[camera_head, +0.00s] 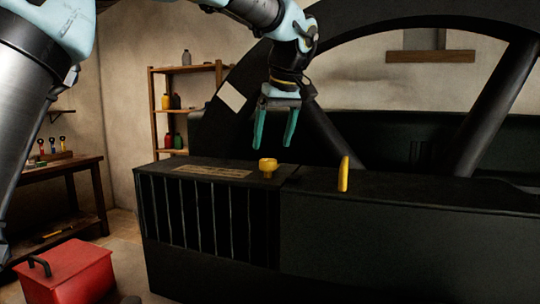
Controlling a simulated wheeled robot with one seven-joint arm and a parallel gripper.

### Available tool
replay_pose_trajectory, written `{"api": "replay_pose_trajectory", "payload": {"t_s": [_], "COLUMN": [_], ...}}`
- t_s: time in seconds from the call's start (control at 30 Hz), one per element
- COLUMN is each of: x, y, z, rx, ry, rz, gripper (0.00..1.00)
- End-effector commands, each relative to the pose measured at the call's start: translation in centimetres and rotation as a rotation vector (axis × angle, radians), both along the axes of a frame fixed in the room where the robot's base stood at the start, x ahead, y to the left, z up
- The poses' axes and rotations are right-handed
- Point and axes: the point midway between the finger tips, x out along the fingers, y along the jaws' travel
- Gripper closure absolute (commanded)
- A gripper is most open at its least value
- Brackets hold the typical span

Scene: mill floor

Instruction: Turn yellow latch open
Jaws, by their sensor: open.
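The yellow latch (344,174) is a narrow upright bar at the top front edge of the dark machine housing (400,235). A second yellow part (268,166), a short knob with a wider top, stands on the housing to the left of the bar. My gripper (276,143) points down with its two green fingers apart and nothing between them. It hangs above the yellow knob, apart from it, and to the left of the upright bar.
A large black spoked wheel (492,105) rises behind the housing. A slatted grille (210,220) covers the left front. A red toolbox (65,272) is on the floor at lower left. A wooden shelf (153,110) and workbench (60,170) stand behind.

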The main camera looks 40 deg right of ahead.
Motion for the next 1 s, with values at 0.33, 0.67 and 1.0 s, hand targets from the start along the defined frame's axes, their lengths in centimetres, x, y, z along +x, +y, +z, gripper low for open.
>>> {"api": "replay_pose_trajectory", "payload": {"t_s": [0.33, 0.67, 1.0], "x": [-1.9, -2.1, -2.1], "y": [0.4, 0.5, 0.4], "z": [4.7, 5.1, 5.1], "rx": [-0.001, 0.001, 0.001], "ry": [-0.001, 0.001, 0.001], "rz": [0.000, 0.000, 0.000], "gripper": [0.16, 0.16, 0.16]}}
